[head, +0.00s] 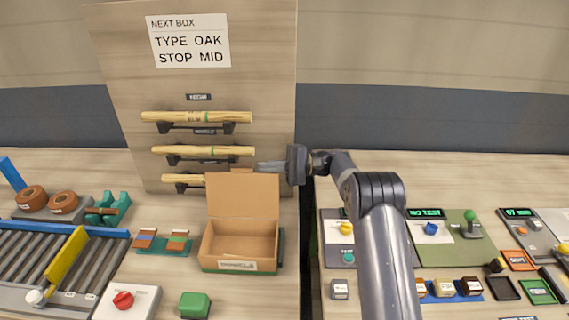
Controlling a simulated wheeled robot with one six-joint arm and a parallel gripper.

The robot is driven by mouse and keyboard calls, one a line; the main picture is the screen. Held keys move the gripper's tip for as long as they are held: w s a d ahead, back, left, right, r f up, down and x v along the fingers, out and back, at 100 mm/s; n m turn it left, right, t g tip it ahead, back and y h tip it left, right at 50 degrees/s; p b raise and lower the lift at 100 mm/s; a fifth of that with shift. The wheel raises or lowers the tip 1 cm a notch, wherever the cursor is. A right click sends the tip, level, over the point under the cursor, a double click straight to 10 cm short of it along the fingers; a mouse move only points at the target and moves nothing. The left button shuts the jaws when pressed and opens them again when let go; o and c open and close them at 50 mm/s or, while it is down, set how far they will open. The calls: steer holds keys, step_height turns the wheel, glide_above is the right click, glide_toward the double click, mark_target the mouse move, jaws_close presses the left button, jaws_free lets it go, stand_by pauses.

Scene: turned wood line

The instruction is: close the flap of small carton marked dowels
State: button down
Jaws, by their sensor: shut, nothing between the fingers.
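The small carton (208,245) stands on the bench in the head view, left of my arm. It is brown cardboard with a green band low down and a white label (237,265) on its front; the label's print is too small to read surely. Its flap (243,195) stands upright at the back edge, so the carton is open and looks empty inside. My gripper (262,166) is shut and empty. It points left, just above and apparently behind the top edge of the flap. I cannot tell whether it touches the flap.
A board behind carries several wooden spindles (196,117) on racks and a sign (188,40). A roller conveyor (50,262) lies at left, with a red knob (123,300) and green block (195,305) in front. Control panels (437,230) and small blocks fill the right bench.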

mark_target(242, 192)
steer(key=shift+p+x, duration=0.5)
steer(key=shift+x, duration=1.65)
steer(key=shift+s+b, duration=0.15)
steer(key=shift+b, duration=0.25)
